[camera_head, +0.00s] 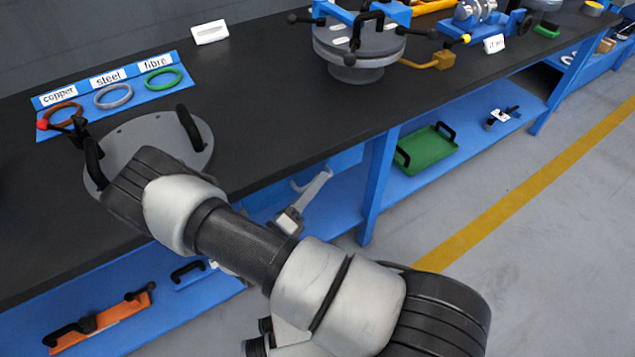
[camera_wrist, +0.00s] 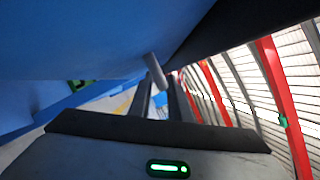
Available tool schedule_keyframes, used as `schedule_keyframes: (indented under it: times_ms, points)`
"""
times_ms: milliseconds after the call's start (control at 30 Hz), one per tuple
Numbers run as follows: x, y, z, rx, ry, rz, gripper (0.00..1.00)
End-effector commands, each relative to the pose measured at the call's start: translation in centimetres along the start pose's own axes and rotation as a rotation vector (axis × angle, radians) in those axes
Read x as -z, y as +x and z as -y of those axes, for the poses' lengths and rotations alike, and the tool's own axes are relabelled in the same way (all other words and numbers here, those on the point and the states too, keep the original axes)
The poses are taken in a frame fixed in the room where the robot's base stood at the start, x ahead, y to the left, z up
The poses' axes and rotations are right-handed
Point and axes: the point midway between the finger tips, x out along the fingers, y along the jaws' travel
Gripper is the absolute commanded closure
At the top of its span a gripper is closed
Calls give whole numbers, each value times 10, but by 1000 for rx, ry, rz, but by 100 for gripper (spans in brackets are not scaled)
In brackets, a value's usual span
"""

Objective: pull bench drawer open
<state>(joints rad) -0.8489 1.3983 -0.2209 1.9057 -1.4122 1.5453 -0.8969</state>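The blue drawer front (camera_wrist: 90,40) fills the upper left of the wrist view. Its grey bar handle (camera_wrist: 155,72) stands out from it, at the tips of my gripper (camera_wrist: 161,84). My fingers are apart, with a gap between them. The bar overlaps the left finger; whether it touches either finger cannot be told. In the head view, the grey handle (camera_head: 297,186) shows under the bench edge, beside my gripper (camera_head: 318,182), which points up and right along the bench front. The drawer shows no visible gap at its front; much of it is hidden by the bench top and my arm.
The black bench top (camera_head: 250,110) overhangs the drawer and carries a flanged shell (camera_head: 358,45), a grey disc with black handles (camera_head: 150,135) and a gasket board (camera_head: 135,105). A blue leg (camera_head: 378,185) stands right of my gripper. A green tray (camera_head: 427,150) lies on the lower shelf. Floor in front is clear.

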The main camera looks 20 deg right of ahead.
Motion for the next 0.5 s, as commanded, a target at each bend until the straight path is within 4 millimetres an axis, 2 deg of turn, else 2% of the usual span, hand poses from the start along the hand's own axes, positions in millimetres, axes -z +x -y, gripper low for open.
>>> schedule_keyframes:
  times_ms: [100,367,467,500]
  points:
    - [0,6,0,0,0,-1,83]
    - [0,7,0,0,0,-1,83]
    - [0,7,0,0,0,-1,98]
    - [0,7,0,0,0,0,100]
